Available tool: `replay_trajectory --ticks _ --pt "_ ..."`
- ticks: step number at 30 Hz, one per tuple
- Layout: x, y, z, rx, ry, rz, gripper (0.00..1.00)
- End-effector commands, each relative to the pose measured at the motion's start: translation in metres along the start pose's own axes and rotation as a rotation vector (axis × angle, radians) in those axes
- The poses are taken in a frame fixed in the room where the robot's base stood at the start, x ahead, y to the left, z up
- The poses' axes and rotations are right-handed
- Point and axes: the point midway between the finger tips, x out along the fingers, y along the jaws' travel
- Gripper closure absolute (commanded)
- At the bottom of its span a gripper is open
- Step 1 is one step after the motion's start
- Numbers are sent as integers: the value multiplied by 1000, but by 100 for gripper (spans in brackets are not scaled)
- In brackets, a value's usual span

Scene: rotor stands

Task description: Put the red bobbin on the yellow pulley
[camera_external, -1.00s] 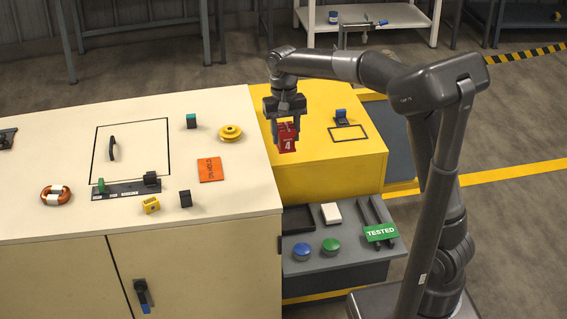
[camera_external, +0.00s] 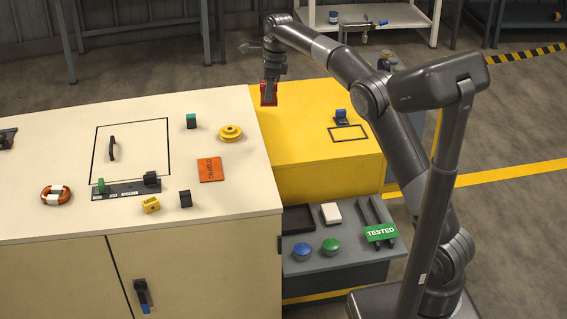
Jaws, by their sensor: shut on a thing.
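The yellow pulley (camera_external: 230,134) lies flat on the cream cabinet top, near its right edge. My gripper (camera_external: 269,92) is shut on the red bobbin (camera_external: 268,99), a squarish red piece partly hidden by the fingers. The gripper points down and appears to hold the bobbin above the far left part of the yellow cabinet. In the picture it is up and to the right of the pulley, apart from it. The exact height of the bobbin is hard to tell.
The cream top (camera_external: 225,105) also bears a teal-topped block (camera_external: 191,121), an orange card (camera_external: 210,169), a black block (camera_external: 185,199), a yellow block (camera_external: 150,204) and a copper coil (camera_external: 56,195). A blue-and-grey piece (camera_external: 341,117) stands on the yellow cabinet (camera_external: 300,150).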

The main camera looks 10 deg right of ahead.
Motion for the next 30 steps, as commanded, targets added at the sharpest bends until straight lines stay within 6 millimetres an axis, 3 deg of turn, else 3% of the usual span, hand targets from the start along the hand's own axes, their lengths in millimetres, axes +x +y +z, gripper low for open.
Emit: replay_trajectory --ticks 9,17,30 --pt "-1 -39 10 452 0 -71 88" --pt "3 -47 17 585 0 -88 88" --pt "72 -27 98 587 2 -89 88"
